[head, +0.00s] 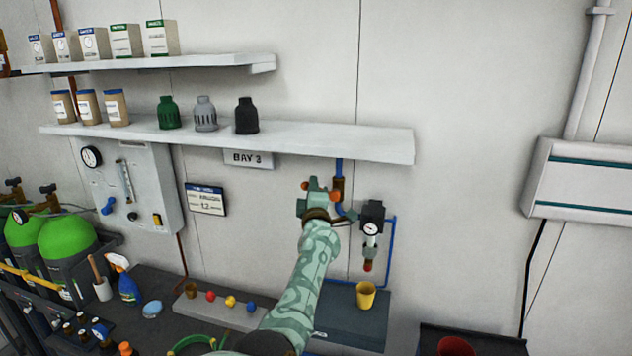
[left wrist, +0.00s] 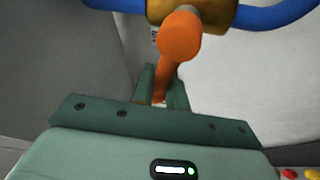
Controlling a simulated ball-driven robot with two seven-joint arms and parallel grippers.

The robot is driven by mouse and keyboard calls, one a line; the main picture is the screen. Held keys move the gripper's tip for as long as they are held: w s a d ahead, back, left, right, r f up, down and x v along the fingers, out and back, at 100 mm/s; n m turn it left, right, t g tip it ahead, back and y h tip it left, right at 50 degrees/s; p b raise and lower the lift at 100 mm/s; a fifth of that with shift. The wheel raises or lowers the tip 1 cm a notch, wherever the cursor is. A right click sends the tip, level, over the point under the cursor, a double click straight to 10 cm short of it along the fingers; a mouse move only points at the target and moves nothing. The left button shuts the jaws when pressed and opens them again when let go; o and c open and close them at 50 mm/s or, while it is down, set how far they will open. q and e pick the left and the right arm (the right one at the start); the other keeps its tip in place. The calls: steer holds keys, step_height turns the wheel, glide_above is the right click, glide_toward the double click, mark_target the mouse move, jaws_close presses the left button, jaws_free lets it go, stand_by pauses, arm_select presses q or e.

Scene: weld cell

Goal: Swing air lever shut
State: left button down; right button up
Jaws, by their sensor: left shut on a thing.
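The orange air lever (left wrist: 180,40) hangs from a brass valve body (left wrist: 205,10) on a blue pipe in the left wrist view. Its lower end lies between the fingers of my left gripper (left wrist: 163,95), which are shut on it. In the head view my left gripper (head: 318,193) is up at the blue pipe under the lower shelf, and it hides most of the lever. A brown and brass part of the valve (head: 338,188) shows just right of it. My right gripper does not show.
A pressure gauge with a regulator (head: 371,225) is close on the right of my gripper. The lower shelf (head: 330,140) is just above. The wall farther right is clear up to a white panel (head: 580,180).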

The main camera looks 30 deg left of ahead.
arm_select(q)
steer(key=shift+a+f+n+g+p, duration=0.1)
steer(key=shift+f+n+g+p, duration=0.2)
steer(key=shift+n, duration=0.55)
steer(key=shift+a+f+n+g+p, duration=0.1)
steer(key=shift+f+n+g, duration=0.3)
steer(key=shift+n, duration=0.45)
steer(key=shift+s, duration=0.1)
steer(key=c, duration=1.5)
jaws_free()
steer(key=shift+o, duration=0.6)
steer(key=shift+a+f, duration=0.1)
